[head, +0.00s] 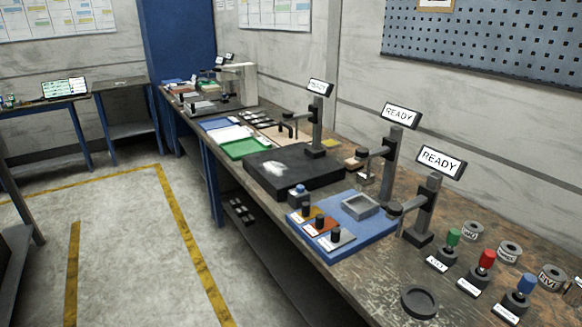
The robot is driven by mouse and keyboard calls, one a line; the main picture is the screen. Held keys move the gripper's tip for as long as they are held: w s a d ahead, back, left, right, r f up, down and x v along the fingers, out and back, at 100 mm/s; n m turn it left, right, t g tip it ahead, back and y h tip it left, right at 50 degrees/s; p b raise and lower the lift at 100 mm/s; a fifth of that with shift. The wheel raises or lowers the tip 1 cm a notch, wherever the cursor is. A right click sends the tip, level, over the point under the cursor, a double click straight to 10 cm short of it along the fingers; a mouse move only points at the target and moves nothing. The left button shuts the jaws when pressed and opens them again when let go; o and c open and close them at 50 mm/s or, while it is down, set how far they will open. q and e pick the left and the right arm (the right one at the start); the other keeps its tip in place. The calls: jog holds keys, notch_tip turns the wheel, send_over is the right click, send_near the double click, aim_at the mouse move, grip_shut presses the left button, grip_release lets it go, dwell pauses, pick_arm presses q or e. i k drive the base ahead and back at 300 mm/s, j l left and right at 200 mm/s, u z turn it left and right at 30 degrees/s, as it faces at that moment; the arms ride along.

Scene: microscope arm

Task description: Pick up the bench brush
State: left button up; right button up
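I cannot clearly make out a bench brush in the head view. A small brown block (355,159) sits by the middle READY stand, but I cannot tell whether it is a brush or part of the stand. Neither of my grippers is in view. The long workbench (345,262) runs from the right front to the far left, crowded with equipment. Small items at its far end are too small to tell apart.
A black slab (262,178) with a pale patch lies mid-bench. Nearer are a blue mat (375,232) with a grey tray (360,206), READY stands (425,212), and green, red (487,260) and blue-handled tools. A dark round dish (420,300) is near the front edge. The floor (125,235) left is clear.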

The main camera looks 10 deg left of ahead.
aim_at(352, 166)
jog(key=i+j, duration=0.15)
jog(key=j, duration=0.15)
jog(key=i+j, duration=0.2)
jog(key=j, duration=0.15)
jog(key=i+j+z, duration=0.1)
jog(key=j, duration=0.2)
jog(key=i+j, duration=0.2)
jog(key=j, duration=0.15)
jog(key=i+j+z, duration=0.1)
jog(key=j, duration=0.4)
jog(key=i+j+z, duration=0.15)
jog(key=j, duration=0.4)
jog(key=i+j+z, duration=0.1)
jog(key=j, duration=0.4)
jog(key=i+j+z, duration=0.1)
jog(key=i+j, duration=0.15)
jog(key=j, duration=0.35)
jog(key=i+j+z, duration=0.15)
jog(key=j, duration=0.4)
jog(key=k+l, duration=0.05)
